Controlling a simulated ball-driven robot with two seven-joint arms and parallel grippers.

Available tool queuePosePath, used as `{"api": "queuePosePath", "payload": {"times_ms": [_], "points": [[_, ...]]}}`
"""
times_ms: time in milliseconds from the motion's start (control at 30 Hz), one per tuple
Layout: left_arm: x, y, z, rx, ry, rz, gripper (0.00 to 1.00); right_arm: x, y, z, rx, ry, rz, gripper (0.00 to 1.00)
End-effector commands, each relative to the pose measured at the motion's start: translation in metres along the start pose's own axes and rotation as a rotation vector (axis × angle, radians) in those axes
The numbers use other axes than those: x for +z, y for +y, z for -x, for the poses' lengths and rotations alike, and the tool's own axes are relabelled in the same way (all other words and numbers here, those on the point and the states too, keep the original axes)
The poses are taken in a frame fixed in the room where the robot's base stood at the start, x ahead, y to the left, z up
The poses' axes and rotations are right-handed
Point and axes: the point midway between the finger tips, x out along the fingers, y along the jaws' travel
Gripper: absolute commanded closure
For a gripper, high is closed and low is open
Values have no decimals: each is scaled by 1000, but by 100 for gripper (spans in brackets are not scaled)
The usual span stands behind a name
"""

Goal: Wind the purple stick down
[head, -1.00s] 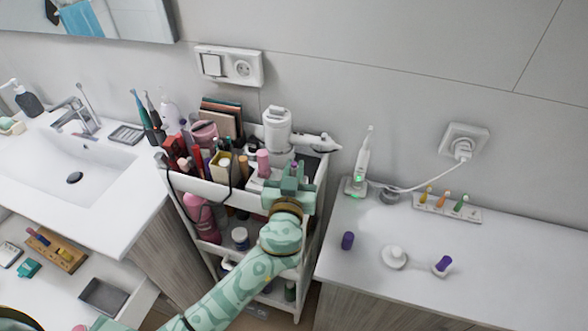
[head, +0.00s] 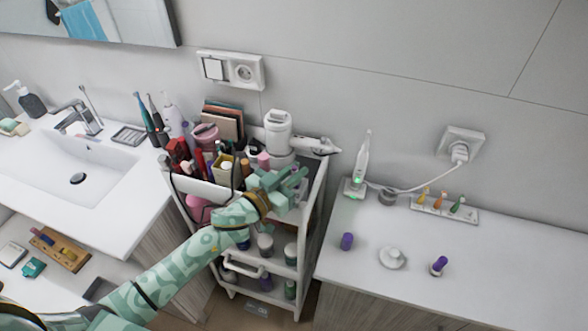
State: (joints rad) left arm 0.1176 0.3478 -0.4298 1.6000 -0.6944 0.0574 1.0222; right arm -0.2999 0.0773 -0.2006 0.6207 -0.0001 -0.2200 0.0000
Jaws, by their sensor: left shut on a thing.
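My left gripper (head: 292,180) reaches over the right part of the cart's top tray, its jaws pointing right. It is shut on a small stick-like thing with a faint purple tint (head: 296,170), mostly hidden by the fingers; its wound height cannot be read. A purple cylinder (head: 347,241) stands on the right counter. Another purple piece (head: 440,263) with a pale base is further right on that counter. My right gripper is not in view.
The cart (head: 318,195) is crowded with cosmetics on its left; a white hair dryer (head: 278,130) is behind the gripper. The right counter (head: 520,270) holds a charging toothbrush (head: 361,165), a round white piece (head: 392,257) and a brush-head rack (head: 445,209). Its front right is clear.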

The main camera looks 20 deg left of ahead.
Motion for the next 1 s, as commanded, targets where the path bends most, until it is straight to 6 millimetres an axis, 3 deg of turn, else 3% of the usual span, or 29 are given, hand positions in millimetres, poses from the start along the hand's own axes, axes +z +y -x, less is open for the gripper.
{"api": "queuePosePath", "payload": {"times_ms": [600,633,700,1000], "points": [[0,0,0,53,0,0,100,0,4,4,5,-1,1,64],[0,0,0,53,0,0,82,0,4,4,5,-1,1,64],[0,0,0,53,0,0,66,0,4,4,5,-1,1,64],[0,0,1,52,-1,0,66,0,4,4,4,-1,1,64]]}}
